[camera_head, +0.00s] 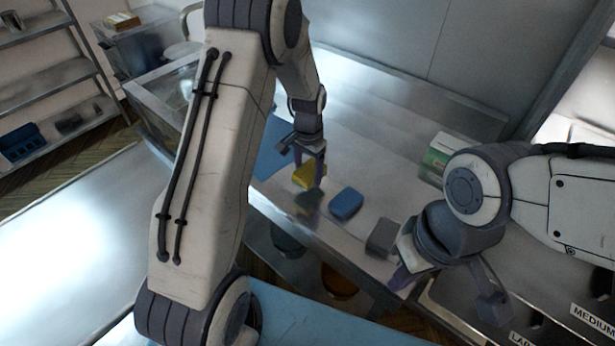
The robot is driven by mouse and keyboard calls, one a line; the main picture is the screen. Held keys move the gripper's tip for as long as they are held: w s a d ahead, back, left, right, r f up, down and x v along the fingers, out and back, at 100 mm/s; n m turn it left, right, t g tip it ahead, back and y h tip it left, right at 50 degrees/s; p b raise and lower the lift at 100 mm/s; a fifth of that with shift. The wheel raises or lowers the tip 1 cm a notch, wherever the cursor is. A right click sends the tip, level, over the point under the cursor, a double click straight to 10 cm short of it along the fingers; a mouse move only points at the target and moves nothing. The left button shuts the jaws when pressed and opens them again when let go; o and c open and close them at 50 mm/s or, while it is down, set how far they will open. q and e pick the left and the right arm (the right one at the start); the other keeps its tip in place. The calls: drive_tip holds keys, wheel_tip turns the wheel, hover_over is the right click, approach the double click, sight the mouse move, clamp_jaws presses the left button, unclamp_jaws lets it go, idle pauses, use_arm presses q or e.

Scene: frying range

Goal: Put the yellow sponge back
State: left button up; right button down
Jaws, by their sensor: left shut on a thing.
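The yellow sponge (302,176) is between the fingers of my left gripper (309,165), which is shut on it. The gripper points down over the metal counter (378,186). I cannot tell whether the sponge touches the counter. A blue sponge-like block (346,203) lies just to its right, and a dark greenish block (308,199) just below it in the picture. A grey block (382,237) lies further right along the front edge. My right gripper (446,290) is open and looks empty, near the right end of this row.
A blue mat (270,152) lies left of the sponge. A green and white box (437,153) stands at the counter's back right. Labelled metal bins (560,330) are at the lower right. Open counter lies behind the blocks.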

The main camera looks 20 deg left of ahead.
sight(307, 178)
use_arm(q)
wheel_tip(307, 178, down, 3)
drive_tip(key=shift+a+f+p, duration=0.1)
drive_tip(key=shift+p, duration=0.55)
drive_tip(key=shift+f, duration=0.45)
drive_tip(key=shift+f, duration=0.1)
drive_tip(key=o, duration=1.3)
